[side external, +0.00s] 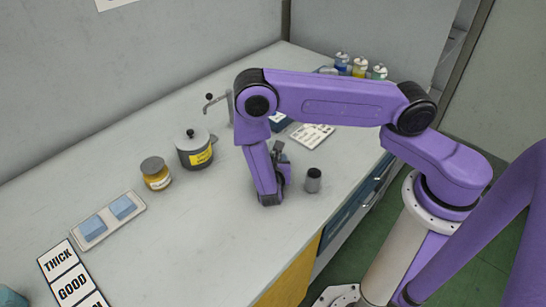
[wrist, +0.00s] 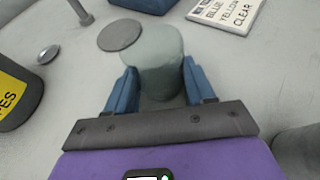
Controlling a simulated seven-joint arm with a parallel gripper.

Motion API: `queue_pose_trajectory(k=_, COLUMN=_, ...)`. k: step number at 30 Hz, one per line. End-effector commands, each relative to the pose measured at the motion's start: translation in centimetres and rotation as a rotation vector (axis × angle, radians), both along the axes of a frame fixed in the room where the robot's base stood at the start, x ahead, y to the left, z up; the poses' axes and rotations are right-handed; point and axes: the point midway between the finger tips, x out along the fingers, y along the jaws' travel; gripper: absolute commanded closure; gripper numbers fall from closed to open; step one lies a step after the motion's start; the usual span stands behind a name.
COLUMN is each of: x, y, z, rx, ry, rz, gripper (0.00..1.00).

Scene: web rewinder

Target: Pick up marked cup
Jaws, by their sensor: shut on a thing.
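A pale grey-green, translucent-looking cup (wrist: 158,62) stands between the two blue fingers of my gripper (wrist: 160,88) in the wrist view. The fingers are shut on its sides. No mark shows on the side of the cup facing the wrist camera. In the side view my arm mostly hides the fingers and this cup, low over the worktop. Whether the cup is lifted or still touching the worktop I cannot tell.
A dark grey cup (side external: 313,180) stands just right of my gripper. A lidded pot (side external: 194,150), an amber jar (side external: 155,175) and a tray (side external: 108,222) with blue pieces lie left. A label card (wrist: 225,12) and a grey disc (wrist: 120,35) lie beyond the held cup.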

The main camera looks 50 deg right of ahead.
Motion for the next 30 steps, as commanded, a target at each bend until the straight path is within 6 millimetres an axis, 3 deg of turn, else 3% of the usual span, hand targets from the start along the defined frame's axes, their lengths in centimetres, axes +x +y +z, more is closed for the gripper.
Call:
queue_pose_trajectory(k=10, x=0.0, y=0.0, z=0.9, rx=0.001, ry=-0.001, rz=0.0, gripper=0.75)
queue_pose_trajectory(k=16, x=-0.1, y=0.1, z=3.5, rx=0.002, ry=-0.002, rz=0.001, gripper=0.75)
queue_pose_trajectory(k=24, x=-4.7, y=-0.3, z=8.9, rx=0.001, ry=-0.001, rz=0.005, gripper=0.75)
queue_pose_trajectory(k=30, x=-8.9, y=-0.7, z=10.9, rx=-0.004, ry=0.002, rz=0.009, gripper=0.75)
